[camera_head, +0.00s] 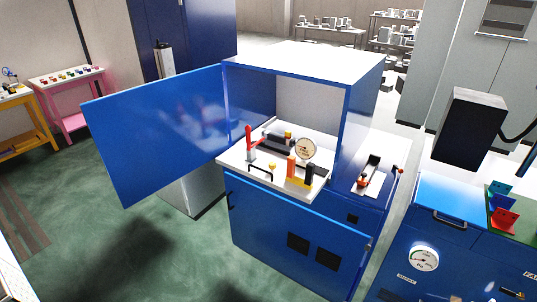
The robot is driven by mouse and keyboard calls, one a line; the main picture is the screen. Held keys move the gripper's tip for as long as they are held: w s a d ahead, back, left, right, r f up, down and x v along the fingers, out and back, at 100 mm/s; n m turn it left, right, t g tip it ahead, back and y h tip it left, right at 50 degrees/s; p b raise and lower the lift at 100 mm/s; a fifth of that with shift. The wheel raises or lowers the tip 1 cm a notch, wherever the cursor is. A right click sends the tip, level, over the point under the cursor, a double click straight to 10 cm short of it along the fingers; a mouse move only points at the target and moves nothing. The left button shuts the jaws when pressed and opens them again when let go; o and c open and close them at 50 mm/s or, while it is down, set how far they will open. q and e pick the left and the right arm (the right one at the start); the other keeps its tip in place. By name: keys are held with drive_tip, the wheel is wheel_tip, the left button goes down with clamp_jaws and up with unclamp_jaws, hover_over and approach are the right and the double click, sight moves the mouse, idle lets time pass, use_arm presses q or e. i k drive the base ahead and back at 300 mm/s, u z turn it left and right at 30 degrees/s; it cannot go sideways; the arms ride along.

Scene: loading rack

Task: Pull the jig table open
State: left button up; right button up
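The jig table (230,158) is a white plate in the opening of a blue cabinet (300,62). It juts out past the cabinet's front edge. On it are a red upright handle (249,140), a round dial gauge (306,149), orange and black blocks, and a dark bar handle (261,172) near its front edge. The cabinet's blue door (160,130) stands wide open to the left. Neither of my grippers shows in the head view.
A small lever fixture (366,181) sits on the ledge right of the opening. A blue bench with a pressure gauge (424,257) and red and green bins (503,216) stands at the right. Green floor (150,255) is clear in front. Pink (75,122) and yellow tables stand far left.

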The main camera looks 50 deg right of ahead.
sight(253, 163)
drive_tip(key=z, duration=0.8)
drive_tip(key=i, duration=1.3)
drive_tip(key=z, duration=0.9)
